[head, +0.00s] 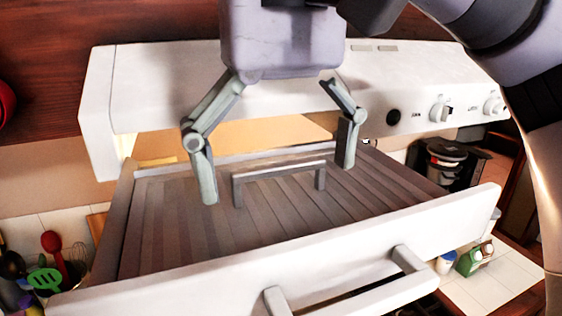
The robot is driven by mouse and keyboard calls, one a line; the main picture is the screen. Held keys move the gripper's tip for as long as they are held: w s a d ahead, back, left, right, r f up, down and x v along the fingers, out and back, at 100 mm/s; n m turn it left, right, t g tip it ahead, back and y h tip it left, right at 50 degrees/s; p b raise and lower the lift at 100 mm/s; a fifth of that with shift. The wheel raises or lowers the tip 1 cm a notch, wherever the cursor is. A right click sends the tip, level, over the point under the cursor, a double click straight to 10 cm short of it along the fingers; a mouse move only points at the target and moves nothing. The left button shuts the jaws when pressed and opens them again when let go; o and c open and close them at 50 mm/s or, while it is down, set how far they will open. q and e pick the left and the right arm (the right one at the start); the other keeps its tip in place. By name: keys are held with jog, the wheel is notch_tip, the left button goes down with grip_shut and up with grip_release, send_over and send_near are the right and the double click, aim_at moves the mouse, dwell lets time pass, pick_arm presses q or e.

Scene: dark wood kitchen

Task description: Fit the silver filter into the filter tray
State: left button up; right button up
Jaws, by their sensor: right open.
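The silver filter (175,220) is a slatted panel, tinted brownish in this light, with a raised grey bar handle (280,170) on top. It lies inside the filter tray (240,276), a white pulled-out drawer with a bar handle on its front. I cannot tell whether the filter is fully seated. My right gripper (277,182) is above the filter, fingers spread wide, one on each side of the filter's handle. The fingers look apart from the handle, and the gripper holds nothing. My left gripper is not in view.
The white hood body (280,85) with knobs (440,111) is behind the tray, under dark red wood. Utensils (55,262) stand below left. A dark appliance (440,160) and a green-and-white item (474,258) are on the right.

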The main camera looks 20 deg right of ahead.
aim_at(282, 166)
jog(key=shift+r, duration=3.75)
